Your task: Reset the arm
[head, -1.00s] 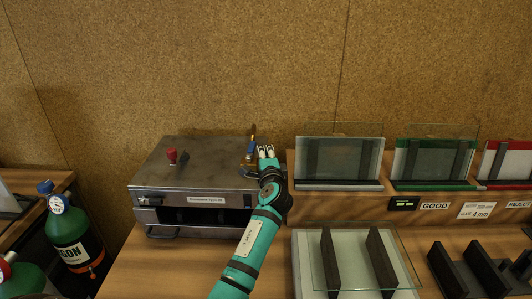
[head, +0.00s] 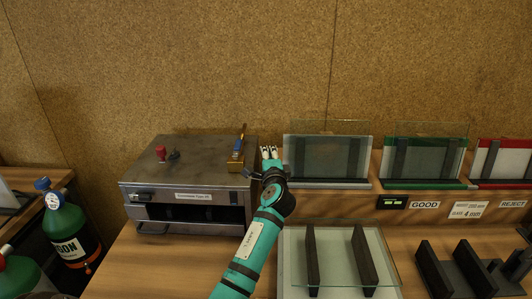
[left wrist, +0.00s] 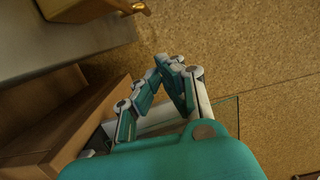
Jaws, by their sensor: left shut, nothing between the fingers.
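A gap shows between gripper and block. The fingers are shut with nothing between them. The left wrist view shows the teal and grey fingers (left wrist: 168,62) close together, with the box edge (left wrist: 90,48) and part of the brass piece (left wrist: 110,5) at the upper left. My right gripper is not in view.
Framed glass panels stand on a wooden ledge to the right, the nearest a grey one (head: 325,158), then a green one (head: 423,160) and a red one (head: 505,160). A glass sheet on dark rails (head: 338,262) lies in front. Gas bottles (head: 70,232) stand at left.

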